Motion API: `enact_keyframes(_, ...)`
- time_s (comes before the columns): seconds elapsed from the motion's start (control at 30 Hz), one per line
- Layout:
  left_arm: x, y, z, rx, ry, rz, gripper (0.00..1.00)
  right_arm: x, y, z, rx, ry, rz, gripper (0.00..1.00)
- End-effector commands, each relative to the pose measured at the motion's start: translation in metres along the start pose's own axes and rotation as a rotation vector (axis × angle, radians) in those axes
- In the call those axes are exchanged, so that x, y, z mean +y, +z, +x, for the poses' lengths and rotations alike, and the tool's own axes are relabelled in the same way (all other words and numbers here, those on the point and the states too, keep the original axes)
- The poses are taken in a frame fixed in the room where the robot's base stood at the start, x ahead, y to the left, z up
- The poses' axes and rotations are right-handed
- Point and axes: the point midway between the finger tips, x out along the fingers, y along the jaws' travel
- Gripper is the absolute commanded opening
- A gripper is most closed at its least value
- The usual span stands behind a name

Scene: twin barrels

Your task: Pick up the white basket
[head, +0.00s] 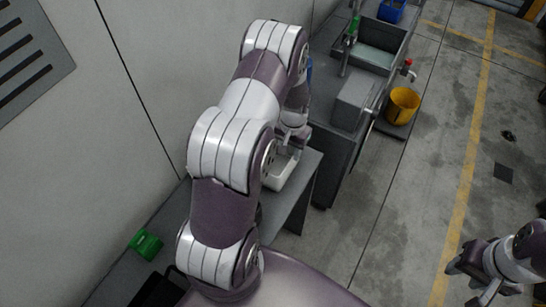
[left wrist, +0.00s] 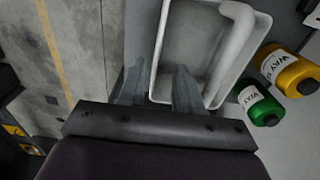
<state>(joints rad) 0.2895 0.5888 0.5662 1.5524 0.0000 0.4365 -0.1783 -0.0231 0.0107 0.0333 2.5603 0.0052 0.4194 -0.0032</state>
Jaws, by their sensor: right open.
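The white basket (head: 280,172) sits on the grey counter, partly hidden behind my left arm in the head view. In the left wrist view the basket (left wrist: 218,93) shows its open top and a thick white handle (left wrist: 234,45). My left gripper (left wrist: 157,82) is at its near left side. Its fingers stand apart, with the basket's left wall between them: one finger looks outside and one inside. I cannot see firm contact on both sides. In the head view the left gripper is mostly hidden by the arm. My right gripper (head: 468,281) is open and empty at the lower right, far from the basket.
A green object (head: 146,244) lies on the near counter (head: 176,215). Beyond are a sink (head: 374,55), a grey box (head: 353,101) and a yellow bucket (head: 403,105). The floor at right is open.

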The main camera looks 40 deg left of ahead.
Motion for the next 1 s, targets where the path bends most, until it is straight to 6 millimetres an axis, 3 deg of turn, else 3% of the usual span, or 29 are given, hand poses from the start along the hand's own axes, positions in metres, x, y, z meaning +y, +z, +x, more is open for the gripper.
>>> enact_keyframes(0.43, 0.000, 0.002, 0.068, 0.000, 0.000, 0.000, 0.34, 0.000, -0.003, -0.027, 0.000, 0.000, 0.000, 0.43)
enact_keyframes(0.7, 0.000, 0.001, 0.075, 0.003, -0.001, 0.000, 0.34, 0.000, -0.003, -0.026, 0.000, 0.000, 0.000, 0.43)
enact_keyframes(0.8, 0.000, 0.001, 0.074, 0.003, 0.000, 0.000, 0.01, 0.000, -0.003, -0.026, 0.000, 0.000, 0.000, 0.43)
enact_keyframes(1.0, 0.000, 0.001, 0.074, 0.004, -0.001, 0.000, 0.00, 0.000, -0.003, -0.026, 0.000, 0.000, 0.000, 0.43)
